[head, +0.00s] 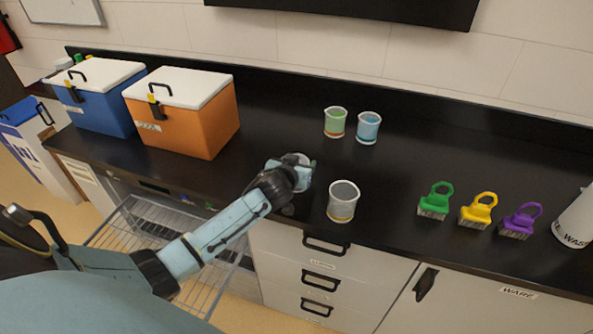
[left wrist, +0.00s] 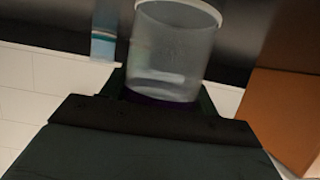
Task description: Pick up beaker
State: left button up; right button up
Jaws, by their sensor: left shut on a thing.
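My left gripper (head: 290,175) is shut on a clear beaker (head: 302,159), above or at the front part of the black bench; I cannot tell if the beaker touches it. The gripper hides much of this beaker in the head view. The left wrist view shows the clear beaker (left wrist: 174,48) at the jaws, with a whitish ring at one end and a dark purple band at the other. Another clear beaker (head: 342,202) with a yellowish base stands just right of the gripper. My right gripper is not seen.
An orange cooler (head: 203,122) and a blue cooler (head: 103,112) stand at the left of the bench. Green (head: 435,202), yellow (head: 479,210) and purple (head: 520,221) brushes stand at the right, beside a white bottle (head: 577,222).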

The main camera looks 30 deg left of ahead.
pick_arm(q)
notch_tip(320, 180, up, 10)
jog(key=shift+p, duration=0.65)
jog(key=s+d+f+m+h+b, duration=0.1)
jog(key=s+d+b, duration=0.5)
jog(key=s+d, duration=0.8)
jog(key=shift+s+d+m+t+h, duration=0.15)
jog(key=shift+s+m+t+h, duration=0.25)
jog(key=shift+m+h, duration=0.6)
jog(key=shift+d, duration=0.1)
